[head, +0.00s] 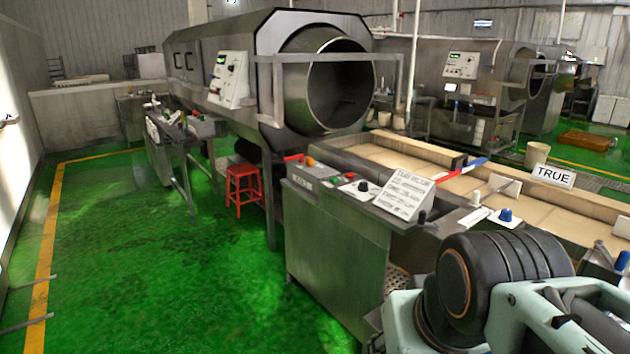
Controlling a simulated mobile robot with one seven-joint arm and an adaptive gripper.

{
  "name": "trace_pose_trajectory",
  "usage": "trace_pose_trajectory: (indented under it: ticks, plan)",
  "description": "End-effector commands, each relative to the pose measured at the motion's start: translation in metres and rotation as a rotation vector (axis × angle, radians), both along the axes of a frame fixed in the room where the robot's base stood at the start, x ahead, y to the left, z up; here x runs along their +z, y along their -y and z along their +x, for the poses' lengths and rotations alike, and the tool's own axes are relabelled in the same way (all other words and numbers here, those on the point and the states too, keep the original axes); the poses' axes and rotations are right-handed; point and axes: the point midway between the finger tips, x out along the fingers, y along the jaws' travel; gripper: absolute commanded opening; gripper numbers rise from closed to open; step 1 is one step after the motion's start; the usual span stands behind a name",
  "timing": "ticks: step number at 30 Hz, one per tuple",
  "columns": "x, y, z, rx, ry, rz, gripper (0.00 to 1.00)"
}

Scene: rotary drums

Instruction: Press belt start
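A steel control console (335,245) stands in the middle foreground of the head view. A blue knob (505,215) on a white plate sits further right. I cannot read which control is belt start. My arm fills the lower right corner, close to the console's right end. The fingers of my gripper do not show.
A large steel rotary drum (328,82) stands behind the console. A red stool (243,190) stands left of the console. The green floor (150,260) at left is open.

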Motion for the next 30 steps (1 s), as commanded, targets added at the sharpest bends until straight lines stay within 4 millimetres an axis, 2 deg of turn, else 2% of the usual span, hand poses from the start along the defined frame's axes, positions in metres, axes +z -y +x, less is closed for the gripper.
trace_pose_trajectory:
  ticks: [1,9,30]
  plan:
    - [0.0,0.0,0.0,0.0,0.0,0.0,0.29]
    - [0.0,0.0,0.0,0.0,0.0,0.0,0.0]
    - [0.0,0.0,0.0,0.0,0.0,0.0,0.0]
